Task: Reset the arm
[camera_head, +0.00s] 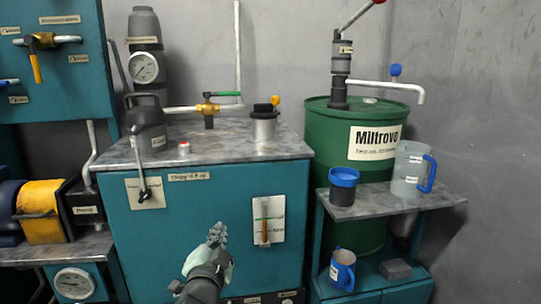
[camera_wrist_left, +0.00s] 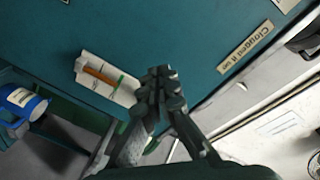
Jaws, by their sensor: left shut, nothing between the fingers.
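My left gripper (camera_head: 217,236) is in front of the teal cabinet (camera_head: 150,235), low in the middle of the head view. Its fingers are together with nothing between them. In the left wrist view the shut fingertips (camera_wrist_left: 161,77) point at the cabinet's teal front, beside a white plate with an orange and green gauge (camera_wrist_left: 104,75). That gauge (camera_head: 266,222) is to the right of the gripper in the head view. I cannot tell whether the fingertips touch the cabinet. My right gripper is not in view.
A lever (camera_head: 143,185) sticks out at the cabinet's upper left. A green drum (camera_head: 335,135) stands at the right. A side shelf (camera_head: 385,203) carries a clear jug (camera_head: 408,165) and a dark blue-rimmed cup (camera_head: 343,187). A blue-handled mug (camera_head: 342,268) stands lower down.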

